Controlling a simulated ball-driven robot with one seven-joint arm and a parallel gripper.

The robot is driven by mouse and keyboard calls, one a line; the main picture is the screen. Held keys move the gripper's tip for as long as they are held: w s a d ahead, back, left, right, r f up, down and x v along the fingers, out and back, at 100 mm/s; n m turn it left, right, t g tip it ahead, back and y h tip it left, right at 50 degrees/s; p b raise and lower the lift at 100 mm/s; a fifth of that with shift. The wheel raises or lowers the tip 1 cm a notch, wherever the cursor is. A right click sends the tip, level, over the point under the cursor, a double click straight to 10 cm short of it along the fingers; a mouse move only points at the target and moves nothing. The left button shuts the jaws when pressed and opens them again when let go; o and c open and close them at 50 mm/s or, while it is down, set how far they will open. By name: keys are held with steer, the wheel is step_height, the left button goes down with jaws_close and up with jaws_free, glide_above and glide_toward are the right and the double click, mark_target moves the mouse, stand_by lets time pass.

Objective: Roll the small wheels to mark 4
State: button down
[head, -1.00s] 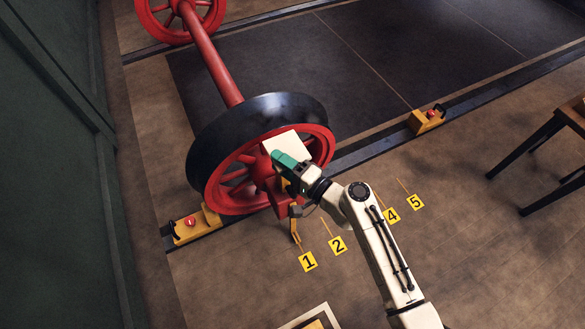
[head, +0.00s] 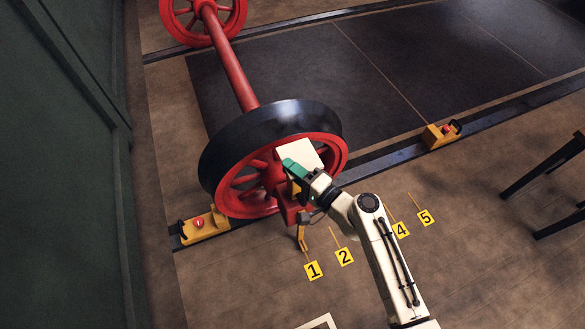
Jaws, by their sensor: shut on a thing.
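The small wheels are a red spoked wheelset; its near wheel (head: 236,152) has a dark rim and stands on the near rail. A red axle (head: 228,60) joins it to the far wheel (head: 178,14). My gripper (head: 293,180) is at the near wheel's hub, shut on a part there that the hand and a pale block (head: 300,153) mostly hide. A yellow pointer (head: 302,239) hangs below the hub, by mark 1 (head: 313,270). Mark 4 (head: 401,229) is a yellow floor plate to the right, just beside my arm.
Mark 2 (head: 344,257) and mark 5 (head: 426,217) also lie on the floor; no mark 3 shows. A yellow chock (head: 206,228) sits on the rail left of the wheel, another (head: 437,136) farther right. The rail between wheel and right chock looks clear. Dark table legs (head: 545,170) stand at right.

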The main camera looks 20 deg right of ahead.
mark_target(310, 162)
stand_by(0.9)
steer(key=c, duration=1.6)
jaws_free()
steer(key=shift+f, duration=0.1)
jaws_close()
steer(key=shift+d, duration=0.35)
steer(key=shift+d+b, duration=0.35)
steer(key=shift+d, duration=1.25)
steer(key=shift+d+b, duration=0.3)
steer(key=shift+d, duration=0.15)
steer(key=shift+d, duration=0.1)
